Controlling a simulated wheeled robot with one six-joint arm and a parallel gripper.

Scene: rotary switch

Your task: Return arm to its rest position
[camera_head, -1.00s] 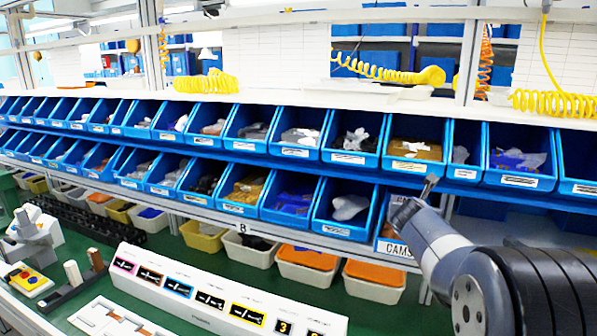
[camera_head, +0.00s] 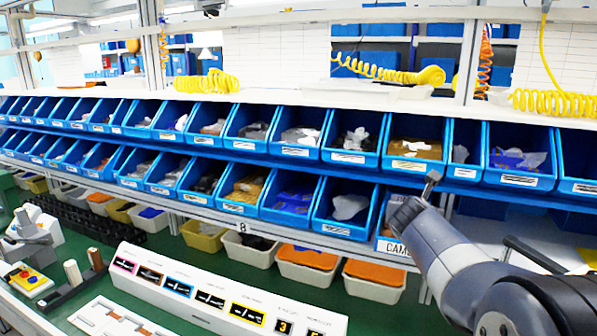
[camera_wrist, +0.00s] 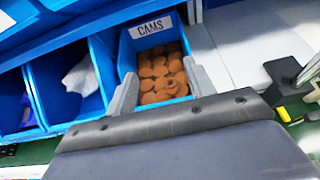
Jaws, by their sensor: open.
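My gripper (camera_head: 432,180) is raised in front of the blue bins at the right of the head view, with my arm coming in from the lower right. In the wrist view its two grey fingers (camera_wrist: 162,85) stand apart with nothing held between them. Beyond them is a blue bin labelled CAMS (camera_wrist: 127,62), holding brown round pieces (camera_wrist: 160,72). I cannot tell the exact gap between fingers and bin.
Two rows of blue bins (camera_head: 340,230) stretch across the rack. Cream and yellow tubs (camera_head: 307,268) stand beneath on the green bench. A white panel with coloured-framed labels (camera_head: 215,290) lies in front. A pale shelf surface (camera_wrist: 248,45) right of the CAMS bin looks clear.

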